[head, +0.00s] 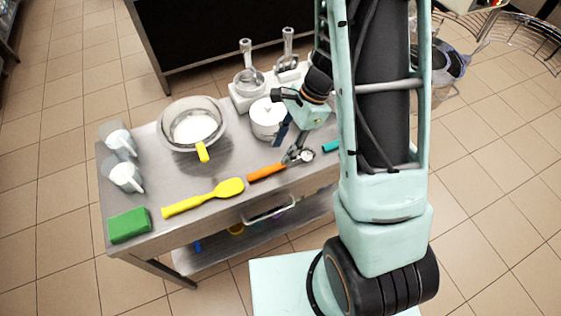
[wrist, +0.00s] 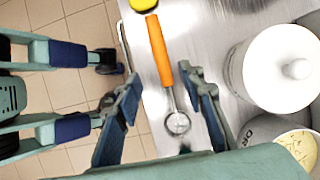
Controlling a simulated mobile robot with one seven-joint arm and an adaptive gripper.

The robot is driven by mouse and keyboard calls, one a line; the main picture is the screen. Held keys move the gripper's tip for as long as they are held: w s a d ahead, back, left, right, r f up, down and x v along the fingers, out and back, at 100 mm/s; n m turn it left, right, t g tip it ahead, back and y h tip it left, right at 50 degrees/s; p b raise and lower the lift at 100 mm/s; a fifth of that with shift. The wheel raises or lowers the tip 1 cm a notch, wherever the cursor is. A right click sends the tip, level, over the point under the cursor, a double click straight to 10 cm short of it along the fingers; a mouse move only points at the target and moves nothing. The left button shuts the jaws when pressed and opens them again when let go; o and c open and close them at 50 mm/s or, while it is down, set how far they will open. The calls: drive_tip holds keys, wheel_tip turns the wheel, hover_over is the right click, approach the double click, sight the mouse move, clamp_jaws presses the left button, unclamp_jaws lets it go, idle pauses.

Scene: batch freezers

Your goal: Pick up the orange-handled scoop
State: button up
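The orange-handled scoop (head: 267,172) lies near the front edge of the metal table, its handle pointing left and its metal bowl to the right. In the wrist view the orange handle (wrist: 159,50) runs up the picture, and the round metal bowl (wrist: 177,123) is nearer the camera. My gripper (head: 291,145) is above the table at the bowl end of the scoop. In the wrist view its two fingers (wrist: 160,74) are apart, with the scoop showing between them. The gripper is empty; I cannot tell its exact height above the scoop.
A yellow spatula (head: 205,197) lies left of the scoop, with a green sponge (head: 129,225) farther left. A white lidded pot (head: 265,120) stands behind the scoop; it is also in the wrist view (wrist: 281,70). A bowl with a yellow handle (head: 192,107) and measuring jugs (head: 124,177) stand left.

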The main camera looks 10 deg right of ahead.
sight(272, 167)
drive_tip(key=shift+x, duration=3.8)
drive_tip(key=shift+w+a, duration=0.1)
clamp_jaws()
